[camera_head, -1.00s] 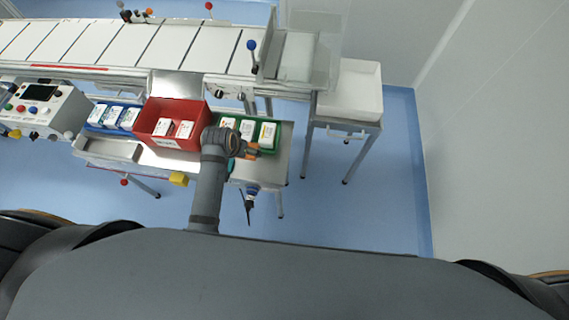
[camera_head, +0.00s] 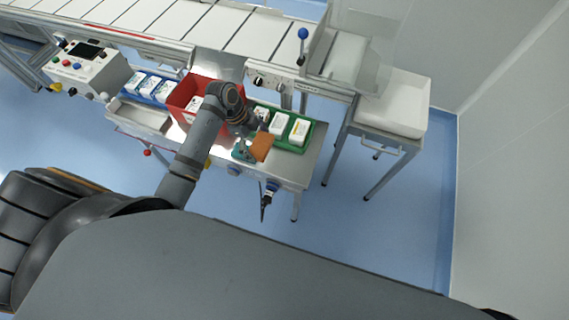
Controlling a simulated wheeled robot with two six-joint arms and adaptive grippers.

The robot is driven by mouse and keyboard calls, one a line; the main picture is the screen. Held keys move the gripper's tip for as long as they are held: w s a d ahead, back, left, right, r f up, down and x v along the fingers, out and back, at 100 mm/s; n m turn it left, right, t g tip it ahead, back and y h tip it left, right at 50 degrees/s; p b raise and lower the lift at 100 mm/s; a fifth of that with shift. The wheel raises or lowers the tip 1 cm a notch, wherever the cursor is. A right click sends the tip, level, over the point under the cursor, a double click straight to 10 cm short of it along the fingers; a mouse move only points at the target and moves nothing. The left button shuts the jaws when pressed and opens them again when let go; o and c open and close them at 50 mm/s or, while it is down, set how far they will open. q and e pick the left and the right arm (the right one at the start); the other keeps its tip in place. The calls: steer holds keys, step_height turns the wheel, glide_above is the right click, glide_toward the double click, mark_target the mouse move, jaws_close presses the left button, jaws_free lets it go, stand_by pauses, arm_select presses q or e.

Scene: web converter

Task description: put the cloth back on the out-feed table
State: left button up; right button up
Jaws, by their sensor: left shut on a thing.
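An orange-brown piece (camera_head: 263,147), which looks like the cloth, is at the end of my left gripper (camera_head: 250,133). The gripper is shut on it, above the front of the steel bench (camera_head: 311,169), beside the green tray. The fingertips are too small to make out clearly. A stand with a white, raised-rim top (camera_head: 413,103) is at the right end of the conveyor; it looks like the out-feed table, and its top appears empty. My right gripper is out of view.
A red bin (camera_head: 183,97), a green tray (camera_head: 305,146) and a blue tray (camera_head: 137,76) hold white packs on the bench. A teal item (camera_head: 243,151) is by the gripper. The conveyor (camera_head: 190,25) runs behind. Floor is clear on the right.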

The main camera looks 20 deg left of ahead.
arm_select(q)
glide_toward(286, 168)
steer(key=shift+w+d+f+p, duration=0.1)
steer(key=shift+d+f+p, duration=0.15)
steer(key=shift+f, duration=0.2)
steer(key=shift+d+f+p, duration=0.1)
steer(key=shift+d+f, duration=0.3)
steer(key=shift+f, duration=0.05)
steer(key=shift+w+d+f, duration=0.1)
steer(key=shift+d+f, duration=0.2)
steer(key=shift+f, duration=0.35)
steer(key=shift+a+x, duration=0.15)
steer(key=shift+x, duration=0.8)
steer(key=shift+a+x, duration=0.2)
steer(key=shift+x, duration=0.7)
steer(key=shift+f, duration=0.25)
steer(key=o, duration=1.2)
steer(key=shift+r, duration=0.15)
steer(key=v, duration=1.2)
steer(key=shift+d, duration=0.1)
